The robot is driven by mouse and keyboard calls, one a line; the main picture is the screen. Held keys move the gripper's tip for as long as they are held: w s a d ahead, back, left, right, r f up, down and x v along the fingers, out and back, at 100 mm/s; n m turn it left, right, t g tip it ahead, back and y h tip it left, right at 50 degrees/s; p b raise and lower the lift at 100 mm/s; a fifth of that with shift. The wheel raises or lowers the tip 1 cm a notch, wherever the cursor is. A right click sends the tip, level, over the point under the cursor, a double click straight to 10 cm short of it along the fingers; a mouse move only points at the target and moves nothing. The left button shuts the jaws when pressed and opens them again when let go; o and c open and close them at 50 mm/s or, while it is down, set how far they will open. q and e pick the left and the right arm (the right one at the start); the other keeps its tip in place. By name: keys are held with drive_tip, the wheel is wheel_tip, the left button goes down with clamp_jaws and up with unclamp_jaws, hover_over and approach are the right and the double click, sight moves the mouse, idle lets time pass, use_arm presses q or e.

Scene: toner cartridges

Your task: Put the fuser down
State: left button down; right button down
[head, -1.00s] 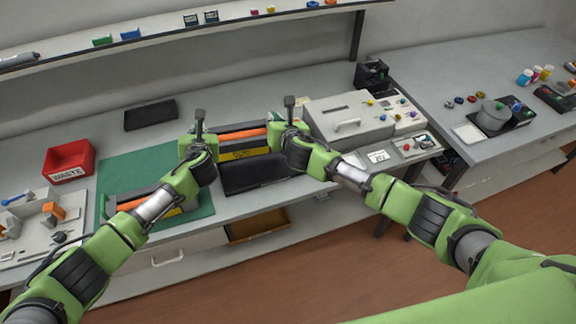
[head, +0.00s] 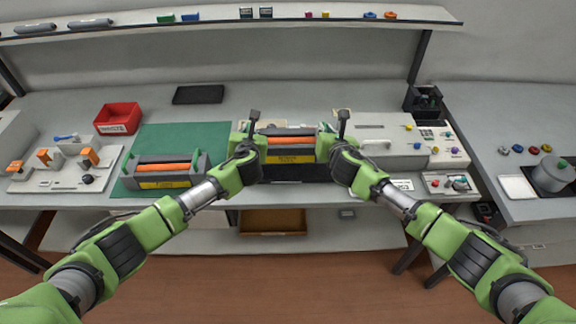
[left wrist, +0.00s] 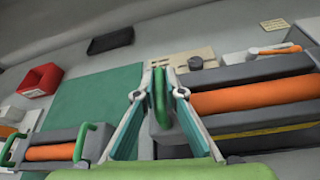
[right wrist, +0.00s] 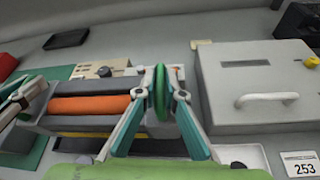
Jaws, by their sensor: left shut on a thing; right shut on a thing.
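A grey fuser (head: 288,143) with an orange roller and a yellow label hangs between my two grippers, in front of me. My left gripper (left wrist: 160,84) is shut on the green handle at its left end. My right gripper (right wrist: 161,84) is shut on the green handle at its right end. The fuser looks roughly level, over or just behind a black tray (head: 290,170) that it partly hides. I cannot tell whether it touches anything below. A second, similar fuser (head: 163,170) rests on the green mat (head: 185,137) to the left.
A beige machine with a white handle (head: 375,148) stands close on the right. A red waste bin (head: 118,118) and a parts tray (head: 62,178) are at the left. A black pad (head: 198,94) lies at the back. The mat's back part is clear.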

use_arm(q)
drive_tip(key=shift+w+a, duration=0.15)
use_arm(e)
drive_tip(key=shift+w+a+r, duration=0.15)
drive_tip(key=shift+a, duration=0.25)
use_arm(q)
drive_tip(key=shift+f, duration=0.15)
use_arm(e)
drive_tip(key=shift+d, duration=0.1)
